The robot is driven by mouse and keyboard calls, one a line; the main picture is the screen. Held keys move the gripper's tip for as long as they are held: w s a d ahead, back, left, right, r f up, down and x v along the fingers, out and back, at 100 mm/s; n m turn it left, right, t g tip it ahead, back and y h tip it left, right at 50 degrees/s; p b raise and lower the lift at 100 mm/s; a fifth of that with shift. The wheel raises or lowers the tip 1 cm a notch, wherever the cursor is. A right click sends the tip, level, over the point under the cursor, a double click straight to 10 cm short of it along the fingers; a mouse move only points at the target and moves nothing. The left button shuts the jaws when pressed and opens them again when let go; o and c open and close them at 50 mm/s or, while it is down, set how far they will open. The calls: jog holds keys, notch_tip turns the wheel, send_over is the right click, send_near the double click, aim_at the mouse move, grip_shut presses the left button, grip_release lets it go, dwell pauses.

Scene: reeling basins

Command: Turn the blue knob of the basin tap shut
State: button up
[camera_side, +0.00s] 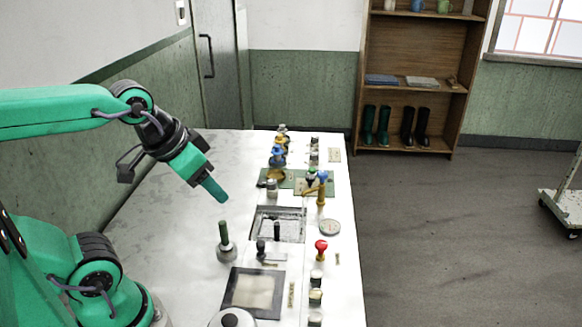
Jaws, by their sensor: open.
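A small blue knob (323,175) sits at the top of a brass-coloured tap (321,194) on the right side of the white worktop. A green knob (311,171) is just left of it. Another blue piece (277,158) shows farther back among small fittings, and I cannot tell its kind. My gripper (214,190) is to the left of the tap, above the worktop and apart from everything. It points down and right, and is open with nothing in it. The gap between its fingers is hard to see from this side.
A sunken basin (262,237) lies in the worktop (178,230). A dark green upright handle (224,233) stands below my gripper. A red knob (321,245) and a round dial (330,227) are on the right. The worktop's left part is clear.

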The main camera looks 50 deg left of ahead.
jog(key=w+a+r+g, duration=0.15)
jog(key=w+r, duration=0.35)
jog(key=w, duration=0.5)
jog(key=g, duration=0.4)
send_over(323, 173)
jog(key=f, duration=1.2)
jog(key=shift+s+f, duration=0.15)
jog(key=shift+s, duration=0.05)
jog(key=shift+w+a+f, duration=0.1)
jog(key=shift+w+f, duration=0.1)
jog(key=shift+f, duration=0.15)
jog(key=shift+f, duration=0.1)
jog(key=shift+f, duration=3.8)
jog(key=shift+c, duration=0.4)
